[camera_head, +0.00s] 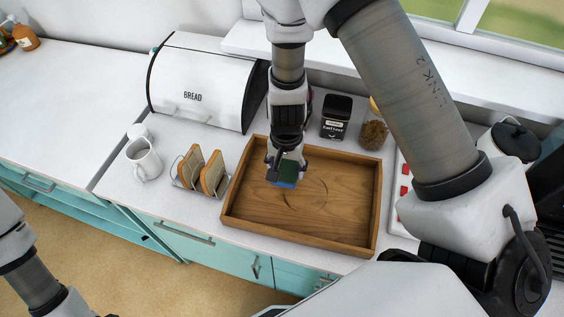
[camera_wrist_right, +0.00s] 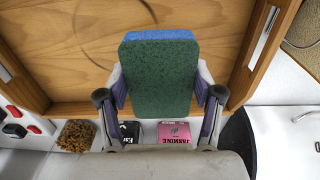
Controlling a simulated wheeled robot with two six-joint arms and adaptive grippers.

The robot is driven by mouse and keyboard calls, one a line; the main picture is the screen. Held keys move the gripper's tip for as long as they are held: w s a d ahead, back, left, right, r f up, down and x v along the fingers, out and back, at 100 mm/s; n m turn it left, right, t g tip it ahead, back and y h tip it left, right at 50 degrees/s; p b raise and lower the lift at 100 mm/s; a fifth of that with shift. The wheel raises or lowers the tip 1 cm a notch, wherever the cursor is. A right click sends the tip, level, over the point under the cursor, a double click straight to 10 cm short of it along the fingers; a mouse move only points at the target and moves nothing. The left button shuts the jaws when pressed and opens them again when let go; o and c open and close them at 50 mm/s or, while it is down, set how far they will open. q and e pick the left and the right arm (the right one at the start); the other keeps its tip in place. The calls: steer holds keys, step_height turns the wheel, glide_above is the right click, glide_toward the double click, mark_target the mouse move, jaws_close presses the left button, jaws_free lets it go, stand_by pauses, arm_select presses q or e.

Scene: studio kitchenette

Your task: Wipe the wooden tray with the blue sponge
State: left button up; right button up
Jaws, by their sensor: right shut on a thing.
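The wooden tray (camera_head: 345,212) lies on the white counter, with faint ring marks on its floor; part of it shows in the right wrist view (camera_wrist_right: 65,50). My right gripper (camera_head: 284,168) is over the tray's left part. It is shut on the blue sponge (camera_head: 285,184), which has a dark green side. In the right wrist view the sponge (camera_wrist_right: 158,78) sits between both fingers, green face toward the camera and blue edge beyond. I cannot tell whether the sponge touches the tray floor. The left gripper is out of view; only part of my left arm shows at lower left.
A black tea tin (camera_head: 336,117) and a glass jar (camera_head: 373,134) stand just behind the tray. My right arm hides part of the counter.

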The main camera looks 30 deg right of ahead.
step_height(320, 180, up, 2)
steer(key=shift+w+a+p, duration=0.1)
steer(key=shift+w+p, duration=0.05)
steer(key=shift+p, duration=0.55)
steer(key=shift+r+p, duration=0.3)
steer(key=shift+r, duration=0.15)
